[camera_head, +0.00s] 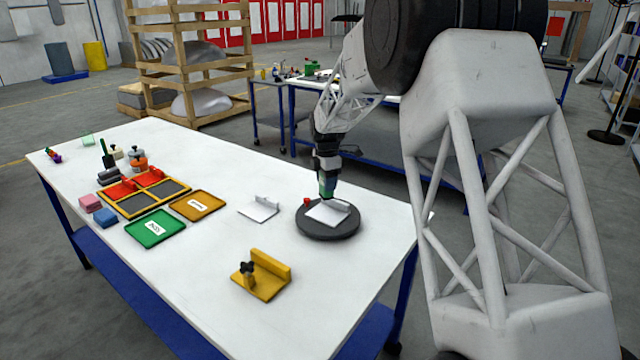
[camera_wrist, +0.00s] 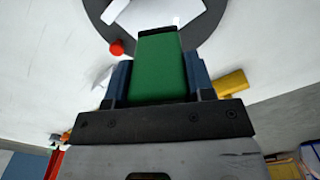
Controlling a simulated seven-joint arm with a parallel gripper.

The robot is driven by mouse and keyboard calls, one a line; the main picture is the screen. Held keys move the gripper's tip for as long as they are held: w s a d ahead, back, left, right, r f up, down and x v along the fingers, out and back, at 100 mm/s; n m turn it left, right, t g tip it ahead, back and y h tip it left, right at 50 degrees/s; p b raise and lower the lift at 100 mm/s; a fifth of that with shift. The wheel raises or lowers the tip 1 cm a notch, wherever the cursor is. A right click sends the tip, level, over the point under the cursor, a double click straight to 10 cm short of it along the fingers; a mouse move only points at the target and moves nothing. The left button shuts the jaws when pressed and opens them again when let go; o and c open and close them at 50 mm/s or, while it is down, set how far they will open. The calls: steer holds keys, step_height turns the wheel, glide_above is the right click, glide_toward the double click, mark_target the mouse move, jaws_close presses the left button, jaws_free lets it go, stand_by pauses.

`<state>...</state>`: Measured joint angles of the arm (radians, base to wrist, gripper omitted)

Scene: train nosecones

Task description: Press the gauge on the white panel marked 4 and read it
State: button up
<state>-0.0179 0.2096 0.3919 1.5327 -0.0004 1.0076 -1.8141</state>
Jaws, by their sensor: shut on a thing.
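My gripper (camera_head: 327,187) points down over the dark round turntable (camera_head: 328,232) and is shut on a green block-like gauge (camera_wrist: 158,68) with a dark end. The blue fingers sit on both sides of it in the wrist view. A white panel (camera_head: 322,214) with a raised edge lies on the turntable, just below the gauge. I cannot tell whether the gauge touches it. The panel also shows in the wrist view (camera_wrist: 178,10), partly hidden by the gauge. A second white panel (camera_head: 258,210) lies on the table to the left. No number 4 is legible on either panel.
A red knob (camera_head: 306,201) is at the turntable's left edge. A yellow fixture (camera_head: 262,282) with a dark knob stands in front. Green (camera_head: 155,243) and orange (camera_head: 197,205) trays and a yellow-framed divided tray (camera_head: 114,206) lie left. The table (camera_head: 195,295) is clear at the front left.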

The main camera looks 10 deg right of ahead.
mark_target(326, 199)
steer(key=shift+f, duration=0.1)
stand_by(0.3)
steer(key=shift+f, duration=2.9)
steer(key=shift+f, duration=0.55)
stand_by(0.8)
steer(key=shift+r, duration=0.15)
steer(key=shift+r, duration=3.4)
